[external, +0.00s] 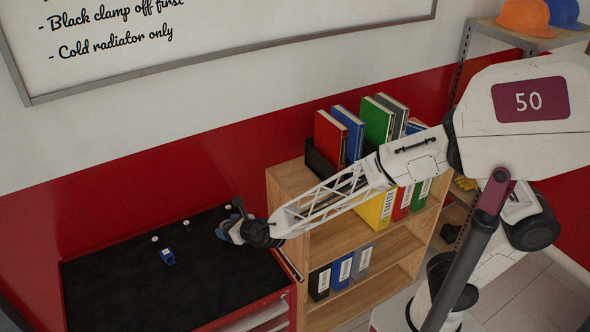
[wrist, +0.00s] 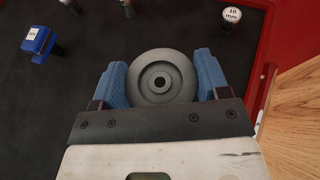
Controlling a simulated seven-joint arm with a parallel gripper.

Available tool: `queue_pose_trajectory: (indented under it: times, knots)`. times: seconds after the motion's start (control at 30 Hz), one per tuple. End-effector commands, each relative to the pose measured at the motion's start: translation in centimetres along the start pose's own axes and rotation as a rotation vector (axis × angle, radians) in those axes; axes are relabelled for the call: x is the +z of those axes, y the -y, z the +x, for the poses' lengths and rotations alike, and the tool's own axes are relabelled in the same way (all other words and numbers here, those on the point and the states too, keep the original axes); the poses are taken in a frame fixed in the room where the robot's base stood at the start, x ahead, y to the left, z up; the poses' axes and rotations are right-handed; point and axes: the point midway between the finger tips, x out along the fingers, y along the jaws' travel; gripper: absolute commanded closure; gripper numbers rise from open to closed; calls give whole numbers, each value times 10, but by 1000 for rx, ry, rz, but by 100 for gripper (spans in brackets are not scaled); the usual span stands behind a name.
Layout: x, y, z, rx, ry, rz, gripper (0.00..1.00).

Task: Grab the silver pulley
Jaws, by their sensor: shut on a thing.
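A round grey pulley (wrist: 161,77) with a dark centre hole sits between the two blue fingers of my gripper (wrist: 161,82) in the wrist view. The fingers touch it on its left and right sides, so my gripper is shut on it. In the external view my gripper (external: 230,229) is over the right part of the black bench top, and the pulley is mostly hidden there. I cannot tell whether the pulley touches the bench top.
A blue tool piece (external: 168,257) lies on the black bench top (external: 130,295); it also shows in the wrist view (wrist: 39,42). Several small sockets, one marked 10 mm (wrist: 232,17), stand toward the back. A wooden shelf (external: 290,180) with books and binders stands right of the bench.

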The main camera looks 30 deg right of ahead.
Motion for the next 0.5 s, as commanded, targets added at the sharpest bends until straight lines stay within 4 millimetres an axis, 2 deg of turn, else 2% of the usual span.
queue_pose_trajectory:
  times: [0.5]
  knots:
    - [-22, 27, -73, 0, 1, 1, 69]
